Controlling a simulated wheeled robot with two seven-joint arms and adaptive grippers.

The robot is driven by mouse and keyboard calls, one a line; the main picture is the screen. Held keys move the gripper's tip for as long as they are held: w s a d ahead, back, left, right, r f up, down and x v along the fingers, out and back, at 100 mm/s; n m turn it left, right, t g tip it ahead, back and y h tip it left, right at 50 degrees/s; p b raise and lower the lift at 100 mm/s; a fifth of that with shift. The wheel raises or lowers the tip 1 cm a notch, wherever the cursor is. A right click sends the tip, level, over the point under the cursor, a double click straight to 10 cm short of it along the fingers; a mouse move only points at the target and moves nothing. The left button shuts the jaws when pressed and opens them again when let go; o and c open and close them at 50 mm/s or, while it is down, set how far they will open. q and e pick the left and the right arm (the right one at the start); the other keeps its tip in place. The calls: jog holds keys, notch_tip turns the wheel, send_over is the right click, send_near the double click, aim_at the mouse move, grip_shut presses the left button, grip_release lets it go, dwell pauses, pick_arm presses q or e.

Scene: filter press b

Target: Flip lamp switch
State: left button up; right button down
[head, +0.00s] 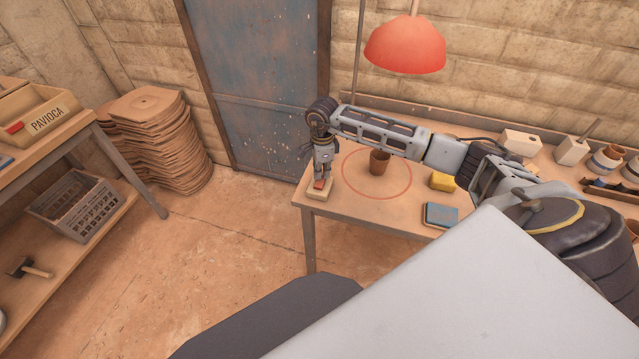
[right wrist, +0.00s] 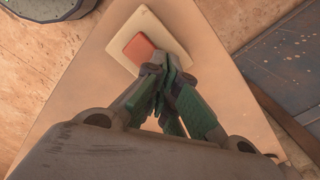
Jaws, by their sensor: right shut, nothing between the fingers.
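The lamp switch (head: 319,191) is a cream plate with a red-orange rocker, lying at the left corner of the table. In the right wrist view the switch plate (right wrist: 174,35) and its red rocker (right wrist: 139,47) show just beyond my fingertips. My right gripper (head: 322,178) points down over the switch and is shut and empty. In the right wrist view its fingertips (right wrist: 165,72) are by the near edge of the rocker; I cannot tell if they touch it. The red lamp shade (head: 405,45) hangs above the table. My left gripper is not in view.
On the table (head: 310,210) a brown cup (head: 379,162) stands inside a red circle. A yellow block (head: 443,181) and a blue item (head: 440,215) lie to its right. Jars and white blocks line the back right. Stacked sheets (head: 150,135) and a shelf stand left.

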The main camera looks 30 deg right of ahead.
jog(key=shift+f, duration=0.25)
jog(key=shift+r, duration=0.1)
dwell(0.3)
jog(key=shift+r+p, duration=1.75)
jog(key=shift+r, duration=1.7)
